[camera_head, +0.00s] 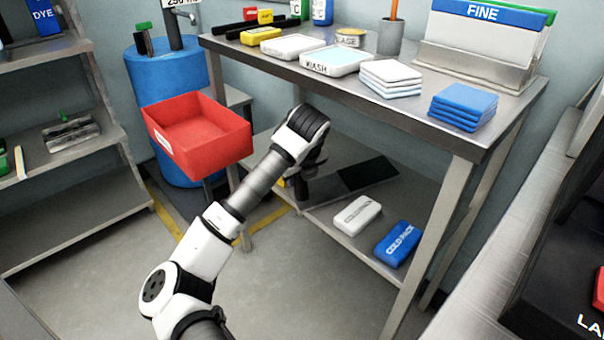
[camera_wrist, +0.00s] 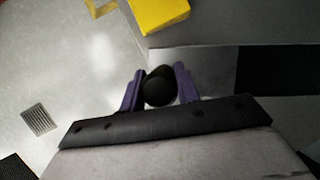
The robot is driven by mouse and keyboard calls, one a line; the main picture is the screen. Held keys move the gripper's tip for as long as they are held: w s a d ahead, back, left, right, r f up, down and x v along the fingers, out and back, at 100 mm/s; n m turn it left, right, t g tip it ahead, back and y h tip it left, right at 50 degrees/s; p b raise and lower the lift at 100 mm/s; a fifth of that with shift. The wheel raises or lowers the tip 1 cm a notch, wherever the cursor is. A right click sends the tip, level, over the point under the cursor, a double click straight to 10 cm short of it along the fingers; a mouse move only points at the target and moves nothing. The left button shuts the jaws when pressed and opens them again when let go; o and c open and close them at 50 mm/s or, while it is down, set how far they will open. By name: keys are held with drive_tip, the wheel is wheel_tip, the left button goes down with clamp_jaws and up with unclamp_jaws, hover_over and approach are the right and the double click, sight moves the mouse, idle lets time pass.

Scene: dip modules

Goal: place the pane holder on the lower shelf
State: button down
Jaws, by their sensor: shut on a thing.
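My gripper (camera_wrist: 158,92) is shut on a black, rounded thing, taken as the pane holder (camera_wrist: 158,84). Its round end shows between the two purple fingers in the wrist view; the rest of its shape is hidden. In the head view my arm reaches under the tabletop, and my gripper (camera_head: 300,188) points down at the left part of the lower shelf (camera_head: 410,203). The held thing is too dark and small to make out there. I cannot tell whether it touches the shelf.
A white cold pack (camera_head: 357,215) and a blue cold pack (camera_head: 398,243) lie on the shelf's right part. A dark flat piece (camera_head: 368,175) lies behind. A yellow block (camera_wrist: 160,12) is near my gripper. A red bin (camera_head: 205,135) stands left; the tabletop (camera_head: 440,115) overhangs.

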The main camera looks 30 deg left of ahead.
drive_tip(key=shift+w+d+r+g, duration=0.15)
drive_tip(key=shift+w+d+g, duration=0.05)
drive_tip(key=shift+w+g, duration=0.45)
drive_tip(key=shift+s+f, duration=0.15)
drive_tip(key=shift+f, duration=0.35)
drive_tip(key=c, duration=1)
unclamp_jaws()
drive_tip(key=shift+r, duration=0.2)
drive_tip(key=s+d, duration=0.2)
drive_tip(key=d, duration=0.1)
drive_tip(key=s+d, duration=0.2)
drive_tip(key=d, duration=0.2)
drive_tip(key=s+d+r, duration=0.1)
drive_tip(key=s+d, duration=0.1)
drive_tip(key=d, duration=0.1)
drive_tip(key=shift+s+d+p, duration=0.25)
drive_tip(key=shift+s+p, duration=0.1)
drive_tip(key=shift+s, duration=0.05)
